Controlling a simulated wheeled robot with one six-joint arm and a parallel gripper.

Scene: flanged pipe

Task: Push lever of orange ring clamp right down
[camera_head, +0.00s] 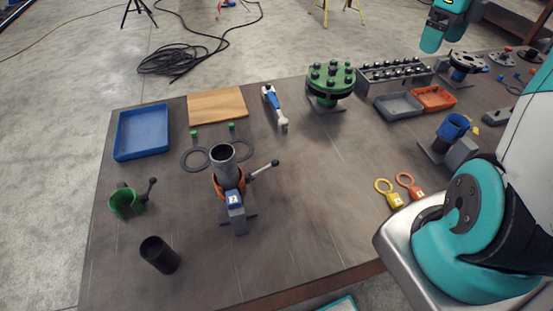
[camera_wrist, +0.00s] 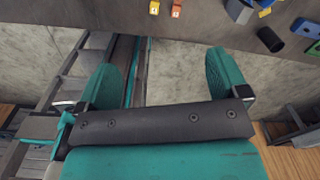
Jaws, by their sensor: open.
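The orange ring clamp (camera_head: 222,187) sits around an upright dark pipe (camera_head: 222,157) on a stand with a blue block marked 2, left of the table's middle in the head view. Nothing is between the fingers. The clamp does not show in the wrist view, and my gripper is well away from it.
Gaskets (camera_head: 194,158), a wooden board (camera_head: 216,105), a blue tray (camera_head: 142,131) and a green flange (camera_head: 331,82) stand behind. Table right of the lever is clear up to two tags (camera_head: 389,193).

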